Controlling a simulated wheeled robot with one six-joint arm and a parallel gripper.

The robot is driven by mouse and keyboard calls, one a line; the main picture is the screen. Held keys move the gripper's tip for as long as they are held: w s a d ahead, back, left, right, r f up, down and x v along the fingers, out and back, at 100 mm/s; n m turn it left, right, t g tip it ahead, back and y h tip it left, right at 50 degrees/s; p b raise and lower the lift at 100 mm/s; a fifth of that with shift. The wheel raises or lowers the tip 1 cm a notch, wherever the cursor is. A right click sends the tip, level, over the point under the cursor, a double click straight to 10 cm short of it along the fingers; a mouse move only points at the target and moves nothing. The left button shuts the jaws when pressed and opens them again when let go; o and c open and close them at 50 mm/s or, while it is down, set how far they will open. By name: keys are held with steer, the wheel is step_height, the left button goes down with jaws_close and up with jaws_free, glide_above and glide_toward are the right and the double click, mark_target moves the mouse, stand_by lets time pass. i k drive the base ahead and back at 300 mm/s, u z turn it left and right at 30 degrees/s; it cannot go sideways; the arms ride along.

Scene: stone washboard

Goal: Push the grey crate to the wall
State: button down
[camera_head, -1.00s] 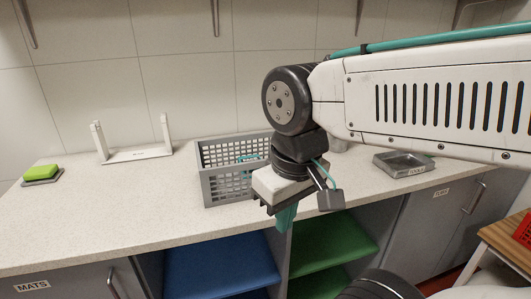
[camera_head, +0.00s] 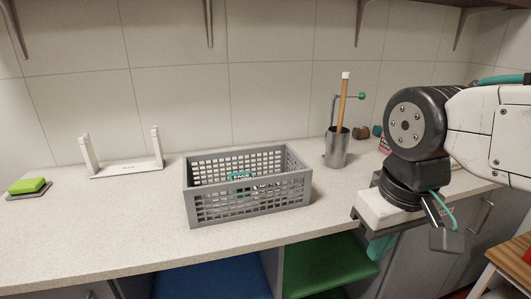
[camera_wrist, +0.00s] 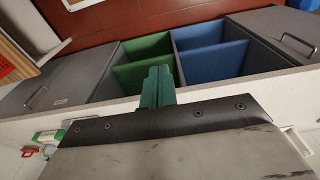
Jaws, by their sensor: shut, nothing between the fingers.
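The grey crate (camera_head: 228,211) stands upright on the pale counter (camera_head: 110,225), with lattice sides and a few things inside, one of them teal. Its back rim is close to the tiled wall (camera_head: 270,90); the crate itself hides how wide any gap there is. My gripper (camera_head: 379,248) is to the right of the crate and apart from it, at the counter's front edge, pointing down. Its teal fingers are shut and empty; they also show in the wrist view (camera_wrist: 157,87). The crate is not clearly seen in the wrist view.
A metal cup (camera_head: 336,150) with a wooden stick stands behind and right of the crate. A white stand (camera_head: 126,168) and a green sponge (camera_head: 27,185) are at left.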

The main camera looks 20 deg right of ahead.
mark_target(212, 204)
steer(key=i, duration=0.95)
